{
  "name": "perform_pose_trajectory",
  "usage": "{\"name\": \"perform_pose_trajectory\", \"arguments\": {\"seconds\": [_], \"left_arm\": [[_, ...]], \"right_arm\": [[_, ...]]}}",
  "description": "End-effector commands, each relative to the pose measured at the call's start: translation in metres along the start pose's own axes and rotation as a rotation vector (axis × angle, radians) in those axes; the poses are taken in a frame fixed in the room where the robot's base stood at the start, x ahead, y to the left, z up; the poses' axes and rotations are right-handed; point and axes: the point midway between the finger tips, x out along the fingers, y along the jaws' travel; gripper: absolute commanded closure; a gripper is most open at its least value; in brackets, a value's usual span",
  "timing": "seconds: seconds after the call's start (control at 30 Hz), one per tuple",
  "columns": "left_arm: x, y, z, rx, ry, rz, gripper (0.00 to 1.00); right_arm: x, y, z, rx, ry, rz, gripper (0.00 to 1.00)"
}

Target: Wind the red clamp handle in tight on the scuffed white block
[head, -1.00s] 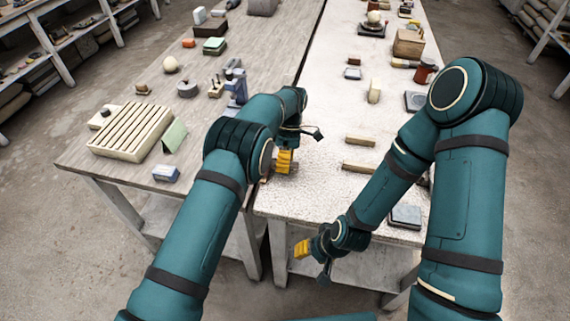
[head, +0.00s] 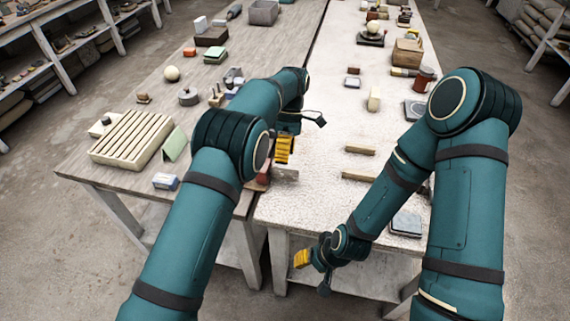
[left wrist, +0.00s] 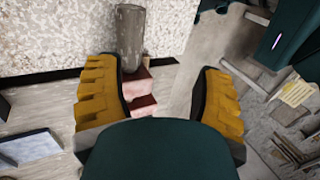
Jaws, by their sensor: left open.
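My left gripper (head: 284,150) is over the seam between the two tables, near their front edge. In the left wrist view its yellow fingers (left wrist: 160,75) are wide apart with nothing gripped. A dull red stepped piece (left wrist: 142,88), perhaps part of the clamp, shows beyond and between them, with a grey cylinder (left wrist: 131,38) at its far end. In the head view a reddish part (head: 262,176) and a grey bar (head: 286,174) show below this gripper, partly behind my arm. I cannot make out the scuffed white block. My right gripper (head: 302,258) hangs before the right table's front edge; its opening is unclear.
A slatted rack (head: 131,135), a green folded card (head: 174,144) and a small blue-white box (head: 166,181) are on the left table. Two wooden bars (head: 359,151) and a grey square slab (head: 406,224) lie on the right table, with clear surface between.

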Motion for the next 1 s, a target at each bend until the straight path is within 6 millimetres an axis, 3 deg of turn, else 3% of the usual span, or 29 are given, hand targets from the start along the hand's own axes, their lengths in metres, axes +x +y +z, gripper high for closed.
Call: {"name": "perform_pose_trajectory", "arguments": {"seconds": [0.17,0.53,0.8,1.0], "left_arm": [[-0.012,-0.006,0.0,-0.001,0.0,0.001,0.32],[-0.014,-0.007,0.002,-0.005,0.013,0.011,0.32],[-0.025,-0.014,0.039,-0.075,0.284,0.301,0.32],[-0.035,-0.02,0.056,-0.079,0.377,0.464,0.32]], "right_arm": [[0.0,0.0,0.0,0.0,0.0,0.0,0.53],[0.003,0.001,0.001,0.0,-0.001,0.0,0.53],[0.041,0.015,0.012,-0.008,-0.019,-0.002,0.53],[0.051,0.019,0.015,-0.011,-0.027,-0.003,0.53]]}}
